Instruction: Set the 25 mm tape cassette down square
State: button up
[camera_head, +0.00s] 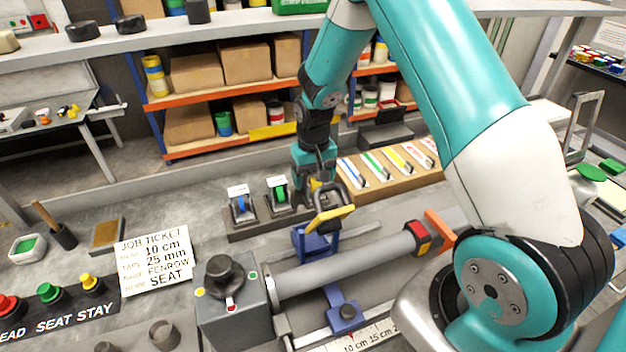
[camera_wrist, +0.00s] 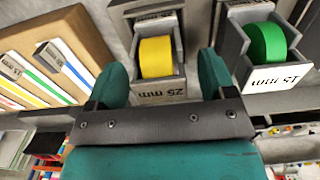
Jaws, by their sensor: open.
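The 25 mm tape cassette (camera_wrist: 157,57) is a grey holder with a yellow roll and an upside-down "25 mm" label in the wrist view. My gripper (camera_wrist: 163,80) is open, its two teal fingers to either side of the cassette's labelled end, with gaps visible. I cannot tell how deep the fingers reach around it. In the head view my gripper (camera_head: 317,192) points down at the right end of the grey cassette rack (camera_head: 262,227), and hides most of the yellow cassette.
A green-roll cassette (camera_wrist: 266,45) marked 15 mm stands beside it; a blue-roll cassette (camera_head: 241,204) is farther left. A yellow-handled blue carriage (camera_head: 318,240) on the tube is close in front of my gripper. Coloured strips lie on a wooden board (camera_head: 398,170). A job ticket (camera_head: 156,262) reads 25 mm.

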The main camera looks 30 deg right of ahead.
jog(key=shift+f, duration=0.5)
jog(key=shift+c, duration=0.2)
jog(key=c, duration=1)
